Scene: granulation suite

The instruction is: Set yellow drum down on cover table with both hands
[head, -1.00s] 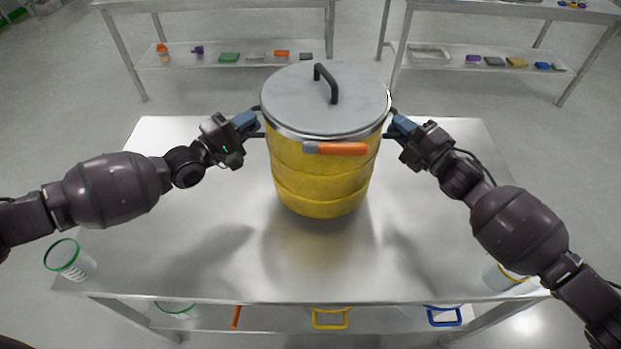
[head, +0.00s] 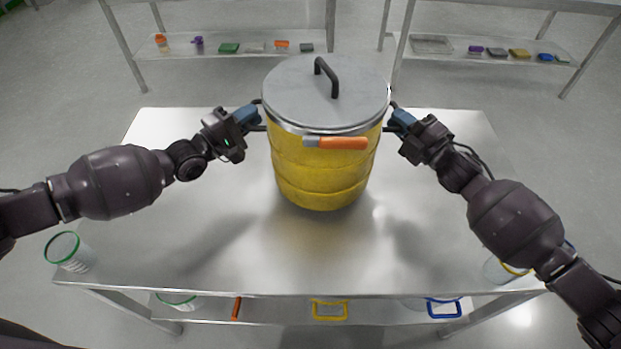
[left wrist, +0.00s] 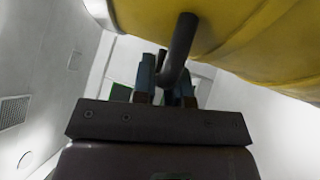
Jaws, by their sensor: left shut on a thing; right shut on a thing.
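The yellow drum (head: 322,176) is upright in the head view, over the middle of the steel cover table (head: 250,262). It has a grey lid with a black handle and an orange-handled clamp at the front. A soft shadow and reflection lie below it; I cannot tell whether its base touches the table. My left gripper (head: 252,115) is shut on the drum's left side handle, and my right gripper (head: 396,117) on its right one. In the left wrist view, the dark handle (left wrist: 180,50) runs between the left fingers (left wrist: 165,88), beside the yellow drum wall (left wrist: 240,35).
A green-rimmed clear container (head: 68,252) stands at the table's front left corner. A yellow-rimmed one (head: 498,271) is at the front right, partly behind my right arm. Shelves with small items stand behind. The tabletop around the drum is clear.

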